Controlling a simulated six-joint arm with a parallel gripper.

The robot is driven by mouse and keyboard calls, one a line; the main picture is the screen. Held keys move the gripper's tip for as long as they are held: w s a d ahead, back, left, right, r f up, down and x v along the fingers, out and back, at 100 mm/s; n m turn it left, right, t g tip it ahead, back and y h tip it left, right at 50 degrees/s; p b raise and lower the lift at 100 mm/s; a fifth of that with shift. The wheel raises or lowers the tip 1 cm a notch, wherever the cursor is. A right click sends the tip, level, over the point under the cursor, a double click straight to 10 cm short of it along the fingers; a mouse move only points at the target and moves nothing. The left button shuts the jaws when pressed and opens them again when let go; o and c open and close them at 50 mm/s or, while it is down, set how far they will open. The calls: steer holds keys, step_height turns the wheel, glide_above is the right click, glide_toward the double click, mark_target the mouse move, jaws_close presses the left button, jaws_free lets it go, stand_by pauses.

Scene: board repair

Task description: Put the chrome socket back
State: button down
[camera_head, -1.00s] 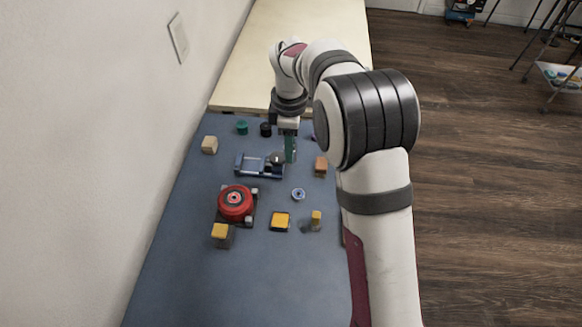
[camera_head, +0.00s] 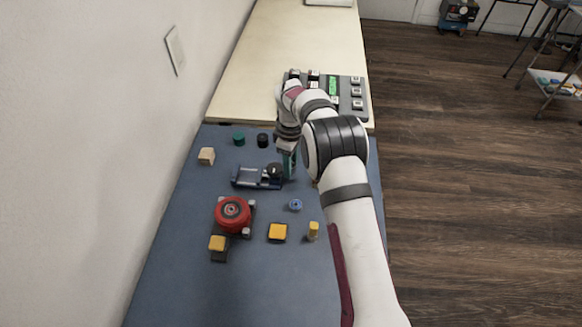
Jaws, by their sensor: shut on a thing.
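My gripper (camera_head: 288,163), with teal fingers, points down at the right end of a blue clamp-like holder (camera_head: 246,178). It is shut on a small round dark, metallic piece (camera_head: 274,170), which looks like the chrome socket. The piece shows on the left side of the fingers, over the holder's right end. I cannot tell whether it touches the holder. The fingertips are small in this view and partly hidden by the arm.
A grey panel (camera_head: 344,98) with buttons and a green display lies on the pale table behind. A red round part (camera_head: 232,212), a blue ring (camera_head: 295,205), a yellow block (camera_head: 277,232), a yellow peg (camera_head: 313,231), a wooden block (camera_head: 206,156), and green (camera_head: 238,138) and black (camera_head: 262,140) cylinders lie around.

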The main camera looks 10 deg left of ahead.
steer(key=shift+f, duration=0.85)
steer(key=c, duration=0.5)
jaws_free()
steer(key=shift+f, duration=0.15)
steer(key=shift+c, duration=0.2)
step_height(320, 180, up, 13)
steer(key=s+d+r+m, duration=0.7)
steer(key=s+r, duration=0.2)
steer(key=s, duration=0.1)
steer(key=s+d+f+m+y, duration=0.1)
steer(key=s+m, duration=0.5)
steer(key=s, duration=0.8)
steer(key=s+d+f+m, duration=0.1)
steer(key=s+d+m, duration=0.3)
steer(key=s, duration=0.9)
steer(key=m, duration=0.3)
steer(key=shift+s+y, duration=0.35)
steer(key=shift+y, duration=0.05)
